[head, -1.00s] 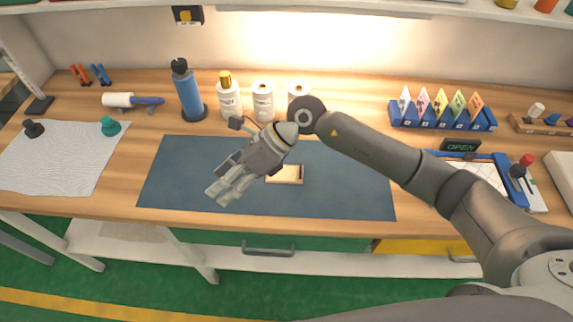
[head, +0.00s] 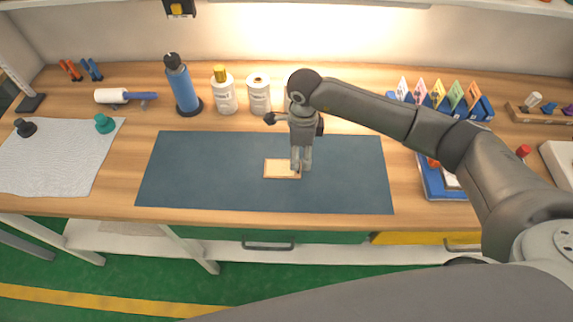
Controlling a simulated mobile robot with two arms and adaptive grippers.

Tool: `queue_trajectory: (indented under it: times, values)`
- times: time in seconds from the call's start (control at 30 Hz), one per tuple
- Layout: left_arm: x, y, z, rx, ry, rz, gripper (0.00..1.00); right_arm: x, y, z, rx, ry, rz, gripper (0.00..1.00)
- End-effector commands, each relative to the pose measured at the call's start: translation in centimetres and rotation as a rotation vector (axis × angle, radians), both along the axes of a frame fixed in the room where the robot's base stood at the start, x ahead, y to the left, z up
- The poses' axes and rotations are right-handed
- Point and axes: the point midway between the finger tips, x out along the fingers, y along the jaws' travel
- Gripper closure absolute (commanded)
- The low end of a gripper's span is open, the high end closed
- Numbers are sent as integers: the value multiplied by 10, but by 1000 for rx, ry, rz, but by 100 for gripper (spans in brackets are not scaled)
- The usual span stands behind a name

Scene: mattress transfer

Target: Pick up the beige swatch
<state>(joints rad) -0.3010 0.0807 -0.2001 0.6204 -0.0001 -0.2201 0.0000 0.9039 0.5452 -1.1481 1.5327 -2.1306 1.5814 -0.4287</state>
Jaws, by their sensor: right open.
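The beige swatch (head: 280,169) lies flat on the dark blue-grey mat (head: 213,177), a little right of the mat's middle. My right gripper (head: 301,169) is open and points down over the swatch's right end, with its fingers hiding part of that end. Whether the fingertips touch the swatch or the mat I cannot tell. My left gripper is not in view.
A blue bottle (head: 184,88) and white bottles (head: 224,93) stand behind the mat. A rack of coloured cards (head: 470,101) and a blue tray (head: 432,184) are at the right. A white cloth (head: 55,160) lies at the left. The mat's left half is clear.

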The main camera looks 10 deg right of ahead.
Motion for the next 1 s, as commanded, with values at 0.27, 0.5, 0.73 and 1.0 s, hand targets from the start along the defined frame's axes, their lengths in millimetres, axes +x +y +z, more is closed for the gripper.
queue_trajectory:
  times: [0.27, 0.5, 0.73, 1.0]
  values:
    - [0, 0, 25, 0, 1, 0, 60, -3, 2, -29, 0, 5, -1, 45]
    - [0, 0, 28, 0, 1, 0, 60, -1, 2, -50, 1, 1, 0, 45]
    - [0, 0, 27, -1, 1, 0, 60, -1, 2, -51, 1, 0, 0, 46]
    - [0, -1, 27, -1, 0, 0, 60, -1, 2, -51, 2, 0, 0, 81]
